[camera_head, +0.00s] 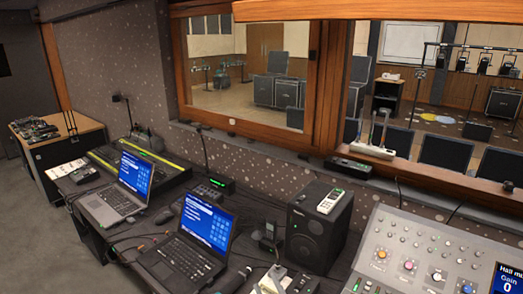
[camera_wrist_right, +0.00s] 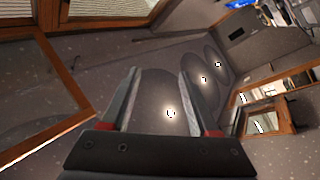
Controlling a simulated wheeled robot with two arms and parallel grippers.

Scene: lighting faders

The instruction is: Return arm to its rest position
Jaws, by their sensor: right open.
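My right gripper (camera_wrist_right: 158,100) shows in the right wrist view with its two fingers spread apart and nothing between them. Past the fingers, that tilted view shows a grey speckled surface with bright round lights, well away from the fingertips. In the head view, small pale and dark parts at the bottom middle edge may be my right gripper, but I cannot tell clearly. My left gripper is not in view. A grey mixing console (camera_head: 425,250) with coloured knobs stands at the bottom right. A dark lighting console (camera_head: 165,172) with a yellow strip lies at the back left of the desk.
Two open laptops (camera_head: 135,183) and (camera_head: 205,225) stand on the dark desk. A black speaker (camera_head: 308,240) with a pale device (camera_head: 330,202) on top stands right of them. A wood-framed window (camera_head: 314,80) runs behind. Grey floor (camera_head: 30,240) is clear at left.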

